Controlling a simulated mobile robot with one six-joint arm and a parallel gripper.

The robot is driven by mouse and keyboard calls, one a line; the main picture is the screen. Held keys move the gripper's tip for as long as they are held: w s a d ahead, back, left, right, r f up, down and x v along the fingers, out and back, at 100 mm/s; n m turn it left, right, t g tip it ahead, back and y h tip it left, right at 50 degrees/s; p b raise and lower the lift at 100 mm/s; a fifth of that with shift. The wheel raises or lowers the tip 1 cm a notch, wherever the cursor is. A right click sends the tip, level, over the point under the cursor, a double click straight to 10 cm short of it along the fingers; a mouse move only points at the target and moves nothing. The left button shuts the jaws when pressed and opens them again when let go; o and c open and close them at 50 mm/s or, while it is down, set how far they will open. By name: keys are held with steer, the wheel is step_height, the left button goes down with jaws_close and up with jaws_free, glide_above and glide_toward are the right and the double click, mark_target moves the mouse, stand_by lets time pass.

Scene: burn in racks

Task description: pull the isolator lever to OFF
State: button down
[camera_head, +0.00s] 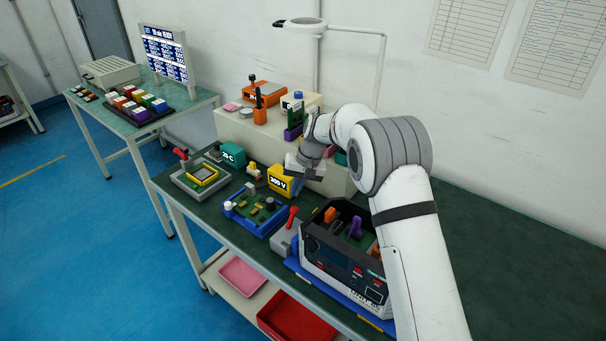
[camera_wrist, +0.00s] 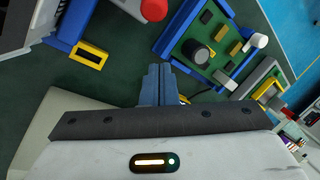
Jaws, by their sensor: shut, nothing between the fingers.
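A lever with a red grip (camera_head: 292,215) rises from a grey box (camera_head: 285,240) beside the open test unit on the bench; it looks like the isolator lever. Its red end (camera_wrist: 153,9) shows at the top edge of the wrist view, cut off by the frame. Its ON and OFF marks cannot be read. My gripper (camera_head: 291,178) is above the back part of the bench, behind the lever and apart from it. In the wrist view my gripper's fingers (camera_wrist: 157,75) are together and empty.
An open unit with a black front (camera_head: 345,265) stands right of the lever. A blue tray with a green board (camera_head: 257,209) lies to its left. A yellow "200 V" block (camera_head: 279,181) is close to my gripper. A second red-tipped lever (camera_head: 181,154) stands on a grey fixture (camera_head: 185,187).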

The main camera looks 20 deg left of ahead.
mark_target(291, 218)
steer(key=s, duration=0.1)
steer(key=s+p, duration=0.1)
steer(key=s+d+f, duration=0.1)
steer(key=shift+s, duration=0.3)
steer(key=shift+d, duration=0.15)
stand_by(0.3)
